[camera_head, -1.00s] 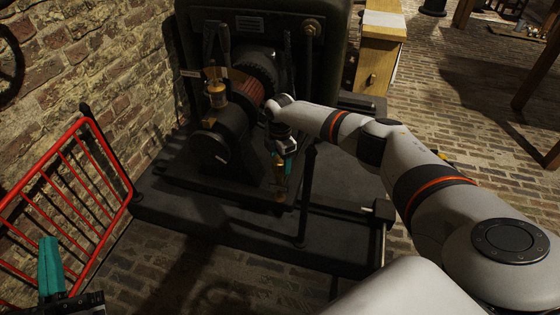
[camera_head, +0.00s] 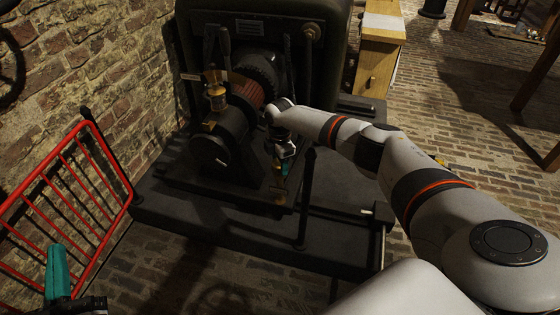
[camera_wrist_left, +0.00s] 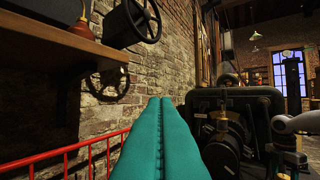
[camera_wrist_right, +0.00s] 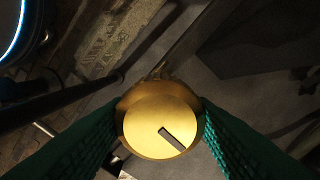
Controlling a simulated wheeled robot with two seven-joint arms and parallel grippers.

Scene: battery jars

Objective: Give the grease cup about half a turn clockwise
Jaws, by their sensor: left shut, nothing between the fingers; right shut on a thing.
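The brass grease cup (camera_wrist_right: 150,108) fills the middle of the right wrist view. Its round face has one dark slot, slanting toward the lower right. My right gripper (camera_head: 285,169) is shut on it, with one teal finger on each side of the cup. In the head view the gripper is low beside the machine's dark bearing end, and its wrist and fingers mostly hide the cup. My left gripper (camera_head: 56,262) is shut and empty at the lower left, far from the cup. Its teal fingers (camera_wrist_left: 163,135) lie together in the left wrist view.
The dark machine (camera_head: 222,143) stands on a black plinth (camera_head: 345,225). A brass-and-glass oiler (camera_head: 217,98) is on its top. A red railing (camera_head: 75,205) stands near my left gripper. A black post (camera_head: 306,195) rises close to my right gripper.

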